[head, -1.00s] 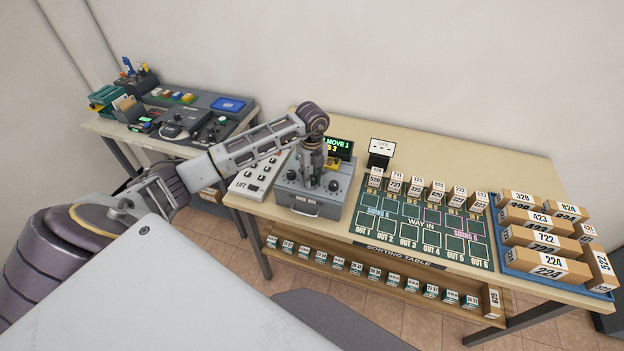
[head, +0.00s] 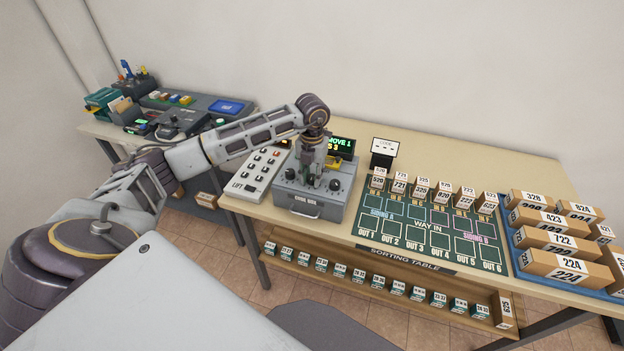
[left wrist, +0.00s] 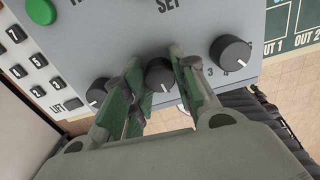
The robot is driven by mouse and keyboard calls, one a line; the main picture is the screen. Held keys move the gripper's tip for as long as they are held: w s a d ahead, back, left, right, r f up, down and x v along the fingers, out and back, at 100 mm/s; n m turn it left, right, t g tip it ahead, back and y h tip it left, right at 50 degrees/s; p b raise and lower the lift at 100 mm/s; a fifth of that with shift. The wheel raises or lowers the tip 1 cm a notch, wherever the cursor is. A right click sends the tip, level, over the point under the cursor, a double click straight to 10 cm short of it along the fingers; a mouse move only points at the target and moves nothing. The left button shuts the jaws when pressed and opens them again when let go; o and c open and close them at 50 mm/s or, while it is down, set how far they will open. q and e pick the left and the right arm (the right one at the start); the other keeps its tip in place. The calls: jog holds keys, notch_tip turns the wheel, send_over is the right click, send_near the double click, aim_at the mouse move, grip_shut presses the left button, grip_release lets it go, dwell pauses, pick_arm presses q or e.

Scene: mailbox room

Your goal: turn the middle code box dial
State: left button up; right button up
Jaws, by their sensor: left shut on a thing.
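The grey code box (head: 318,208) stands on the table with a handle on its front and dark dials on top. In the head view my left gripper (head: 312,182) points down over the box's middle, hiding the middle dial. In the left wrist view the middle dial (left wrist: 159,73) is between the green-padded fingers of my left gripper (left wrist: 160,78), which are shut on it. The left dial (left wrist: 97,93) and right dial (left wrist: 230,53) stand free on either side. My right gripper is in neither view.
A white keypad panel (head: 254,174) lies left of the box, and a lit display (head: 340,146) stands behind it. The green sorting mat (head: 424,256) with small numbered boxes is to the right. A blue tray (head: 518,262) of parcels is farther right.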

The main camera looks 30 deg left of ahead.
pick_arm(q)
jog(key=m+b, duration=0.1)
jog(key=m, duration=0.1)
jog(key=shift+m, duration=0.3)
jog(key=shift+m+b, duration=0.6)
jog(key=shift+m, duration=0.1)
jog(key=shift+m+b, duration=0.6)
jog(key=shift+m, duration=0.6)
jog(key=shift+m+b, duration=0.55)
jog(key=shift+m, duration=0.75)
jog(key=shift+r+m, duration=0.1)
jog(key=shift+m, duration=0.2)
jog(key=o, duration=0.8)
jog(key=shift+o, duration=1.3)
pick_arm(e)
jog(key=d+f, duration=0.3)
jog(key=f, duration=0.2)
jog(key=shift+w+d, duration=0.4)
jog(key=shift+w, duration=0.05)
